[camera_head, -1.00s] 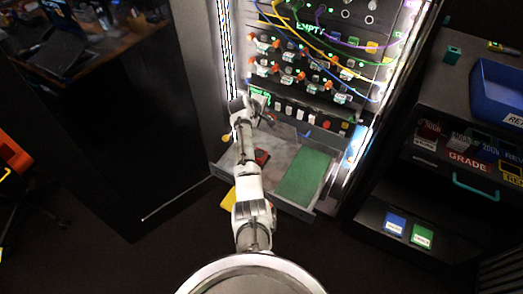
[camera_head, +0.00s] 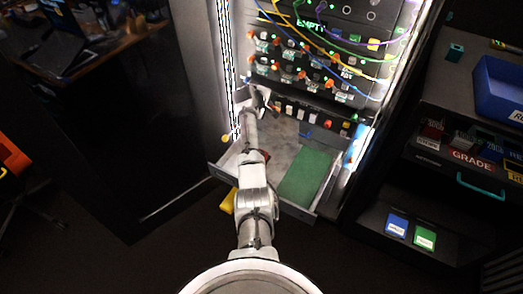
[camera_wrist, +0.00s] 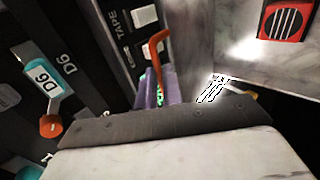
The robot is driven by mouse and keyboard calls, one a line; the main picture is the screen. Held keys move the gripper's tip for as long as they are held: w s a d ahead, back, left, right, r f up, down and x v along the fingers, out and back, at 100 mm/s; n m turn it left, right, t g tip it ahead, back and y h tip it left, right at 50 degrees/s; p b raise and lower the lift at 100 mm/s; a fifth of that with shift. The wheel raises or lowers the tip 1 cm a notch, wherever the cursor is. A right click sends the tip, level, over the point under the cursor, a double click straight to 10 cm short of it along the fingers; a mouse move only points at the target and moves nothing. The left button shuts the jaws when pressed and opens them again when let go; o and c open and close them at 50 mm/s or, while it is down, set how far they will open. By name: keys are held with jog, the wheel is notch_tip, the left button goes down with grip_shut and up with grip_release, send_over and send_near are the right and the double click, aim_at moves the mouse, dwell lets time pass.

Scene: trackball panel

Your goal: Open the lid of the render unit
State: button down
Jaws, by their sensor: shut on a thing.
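The render unit's lid cannot be singled out; no label naming the unit is readable. In the head view my gripper (camera_head: 262,98) is at the left side of the lit rack (camera_head: 320,70), just above the open drawer (camera_head: 217,172). In the wrist view a thin orange handle (camera_wrist: 156,48) with a bent top stands just beyond the purple-grey fingers (camera_wrist: 160,92). The fingers are close together and appear shut on the handle's lower part.
The drawer holds a green board (camera_head: 305,175). Colored cables (camera_head: 345,45) hang across the rack front. A panel marked TAPE (camera_wrist: 122,22) and a red grille (camera_wrist: 285,20) show in the wrist view. A blue bin (camera_head: 500,85) stands at right.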

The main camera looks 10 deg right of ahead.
jog(key=shift+d, duration=0.1)
jog(key=shift+w+d+f+b, duration=0.1)
jog(key=shift+w+d+b, duration=0.35)
jog(key=shift+w+b, duration=0.5)
jog(key=shift+w+d+r+b, duration=0.2)
jog(key=shift+w+d+b, duration=0.2)
jog(key=shift+b, duration=0.45)
jog(key=w+b, duration=0.1)
jog(key=b, duration=0.1)
jog(key=d+b, duration=0.1)
jog(key=b, duration=0.1)
jog(key=shift+w+d+f, duration=0.2)
jog(key=shift+w, duration=0.2)
jog(key=shift+w+d+r+b, duration=0.15)
jog(key=shift+w+r+b, duration=0.05)
jog(key=shift+r+b, duration=0.35)
